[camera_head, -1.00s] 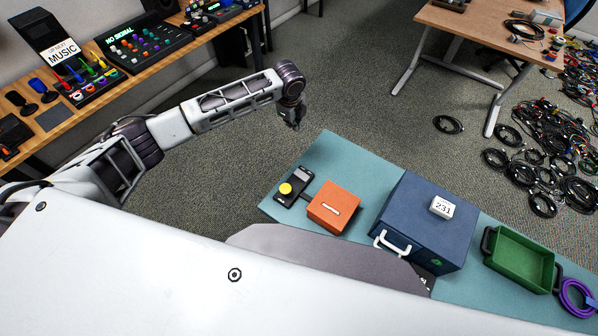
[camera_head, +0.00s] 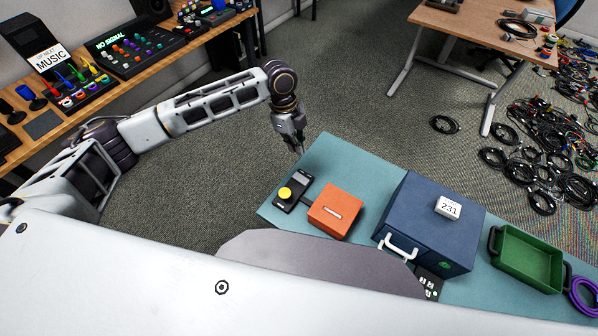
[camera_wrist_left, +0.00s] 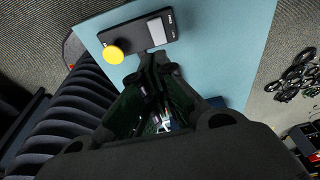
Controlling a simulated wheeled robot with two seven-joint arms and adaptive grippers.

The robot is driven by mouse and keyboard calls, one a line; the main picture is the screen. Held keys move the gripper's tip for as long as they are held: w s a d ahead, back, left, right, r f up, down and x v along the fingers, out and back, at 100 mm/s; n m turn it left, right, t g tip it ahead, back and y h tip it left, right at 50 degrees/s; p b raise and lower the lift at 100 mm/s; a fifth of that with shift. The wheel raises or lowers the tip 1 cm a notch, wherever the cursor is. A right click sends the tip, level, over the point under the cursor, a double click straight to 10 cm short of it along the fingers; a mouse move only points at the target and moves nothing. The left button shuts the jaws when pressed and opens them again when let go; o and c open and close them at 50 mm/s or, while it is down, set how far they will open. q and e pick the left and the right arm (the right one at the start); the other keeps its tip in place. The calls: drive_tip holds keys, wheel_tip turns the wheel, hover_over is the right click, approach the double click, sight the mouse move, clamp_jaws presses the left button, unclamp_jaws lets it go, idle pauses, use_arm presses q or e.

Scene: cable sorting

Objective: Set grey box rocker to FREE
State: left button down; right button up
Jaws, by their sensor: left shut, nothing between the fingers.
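My left gripper (camera_head: 298,148) is shut and empty, pointing down at the far left edge of the teal table. In the left wrist view the same yellow-button box (camera_wrist_left: 138,38) lies beyond the shut fingers (camera_wrist_left: 160,115). A second dark panel with small light switches (camera_head: 430,284) shows at the table's near side, partly hidden by my body. My right gripper is out of view.
An orange box (camera_head: 335,211) sits right of the yellow-button box. A blue case (camera_head: 425,205) with a white handle and a 231 tag, a green tray (camera_head: 497,245) and a purple cable coil (camera_head: 583,296) stand farther right. Open floor lies beyond the table.

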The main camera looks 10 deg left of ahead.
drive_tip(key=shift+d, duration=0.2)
use_arm(q)
hover_over(302, 179)
drive_tip(key=f, duration=1.2)
drive_tip(key=shift+a+p, duration=0.3)
drive_tip(key=shift+w+a+f, duration=0.1)
drive_tip(key=shift+f, duration=0.8)
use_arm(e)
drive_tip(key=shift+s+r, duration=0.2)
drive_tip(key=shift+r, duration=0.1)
